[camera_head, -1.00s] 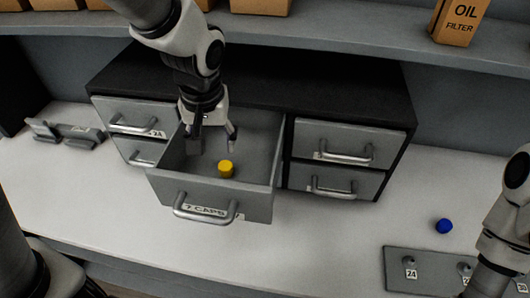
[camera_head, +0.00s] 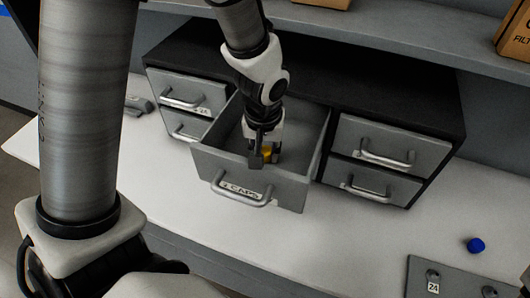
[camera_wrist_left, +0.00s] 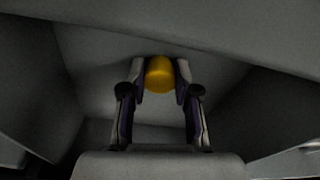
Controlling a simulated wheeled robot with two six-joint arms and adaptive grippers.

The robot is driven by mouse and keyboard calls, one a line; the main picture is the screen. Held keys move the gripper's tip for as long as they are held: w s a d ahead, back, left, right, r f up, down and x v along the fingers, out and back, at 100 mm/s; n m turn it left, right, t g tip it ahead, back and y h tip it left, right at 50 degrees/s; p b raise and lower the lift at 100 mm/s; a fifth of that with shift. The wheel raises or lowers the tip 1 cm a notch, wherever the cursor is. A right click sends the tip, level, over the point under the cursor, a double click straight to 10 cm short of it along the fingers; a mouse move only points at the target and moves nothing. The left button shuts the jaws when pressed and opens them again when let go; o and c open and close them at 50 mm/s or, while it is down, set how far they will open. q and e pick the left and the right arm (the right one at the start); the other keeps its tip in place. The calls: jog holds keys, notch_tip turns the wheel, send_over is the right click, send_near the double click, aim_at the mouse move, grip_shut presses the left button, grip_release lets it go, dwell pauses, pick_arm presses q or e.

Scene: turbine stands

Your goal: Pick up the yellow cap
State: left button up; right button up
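The yellow cap (camera_head: 267,153) is inside the open middle drawer (camera_head: 247,190), whose front label reads "7 CAPS". My left gripper (camera_head: 266,158) reaches down into the drawer, with its fingers on both sides of the cap and partly hiding it. In the left wrist view the cap (camera_wrist_left: 160,75) fills the gap between the fingertips of the left gripper (camera_wrist_left: 160,82), which look closed against its sides. I cannot tell whether the cap rests on the drawer floor. My right gripper is out of view.
Closed drawers with metal handles flank the open one in the dark cabinet (camera_head: 400,85). A blue cap (camera_head: 476,245) and a grey plate (camera_head: 450,280) with numbered pegs are at the right on the white table (camera_head: 330,245). A shelf (camera_head: 400,35) runs above.

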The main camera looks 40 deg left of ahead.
aim_at(265, 150)
pick_arm(q)
jog(key=shift+w+f, duration=0.1)
jog(key=shift+w, duration=0.05)
jog(key=shift+r, duration=0.35)
notch_tip(265, 150, up, 9)
jog(key=shift+r+b, duration=0.15)
jog(key=shift+b, duration=0.15)
jog(key=shift+o, duration=0.2)
jog(key=shift+a, duration=0.1)
